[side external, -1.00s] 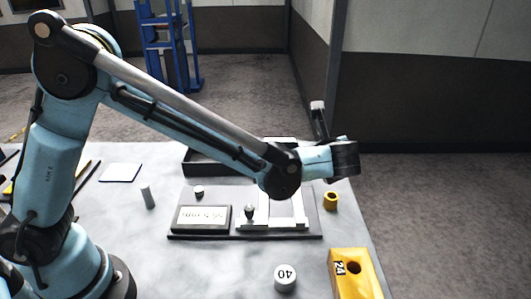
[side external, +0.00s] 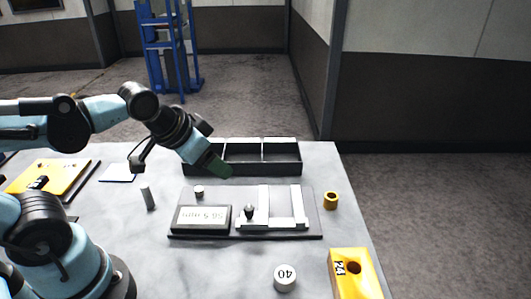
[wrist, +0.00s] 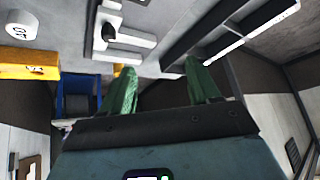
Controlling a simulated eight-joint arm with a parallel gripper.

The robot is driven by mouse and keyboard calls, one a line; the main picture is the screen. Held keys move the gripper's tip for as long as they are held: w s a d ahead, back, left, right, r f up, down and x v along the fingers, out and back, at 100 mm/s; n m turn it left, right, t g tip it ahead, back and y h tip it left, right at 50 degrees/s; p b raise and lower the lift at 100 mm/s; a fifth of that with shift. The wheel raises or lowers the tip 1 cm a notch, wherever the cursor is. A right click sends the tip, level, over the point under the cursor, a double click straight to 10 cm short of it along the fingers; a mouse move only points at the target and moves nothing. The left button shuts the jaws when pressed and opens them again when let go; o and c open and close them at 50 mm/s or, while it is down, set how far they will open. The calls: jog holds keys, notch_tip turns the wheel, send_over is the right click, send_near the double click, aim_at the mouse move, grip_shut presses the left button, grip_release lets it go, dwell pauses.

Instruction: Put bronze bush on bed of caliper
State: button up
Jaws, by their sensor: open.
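The bronze bush (side external: 331,200) is a small yellow-gold ring standing on the table, just right of the caliper's dark base plate. The caliper (side external: 272,228) has white jaws and a display reading about 56.5 mm. Its bed, the space between the white jaws, looks empty. In the wrist view the caliper's white jaws (wrist: 125,40) show at the top, and a small yellow patch beside the left finger may be the bush. My gripper (side external: 222,168), with green fingers, is in front of the black tray, left of and away from the bush. Its fingers (wrist: 160,68) are spread with nothing between them.
A black divided tray (side external: 243,170) stands behind the caliper. A white cylinder marked 40 (side external: 285,278) and a yellow block with a hole (side external: 351,278) are at the front. A grey pin (side external: 148,198) stands left. A yellow plate (side external: 45,177) lies far left.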

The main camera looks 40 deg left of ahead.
jog(key=shift+s+f+n, duration=0.1)
jog(key=shift+s+n, duration=0.15)
jog(key=shift+n, duration=0.25)
jog(key=shift+c, duration=0.5)
jog(key=shift+s, duration=0.1)
jog(key=shift+c, duration=1.2)
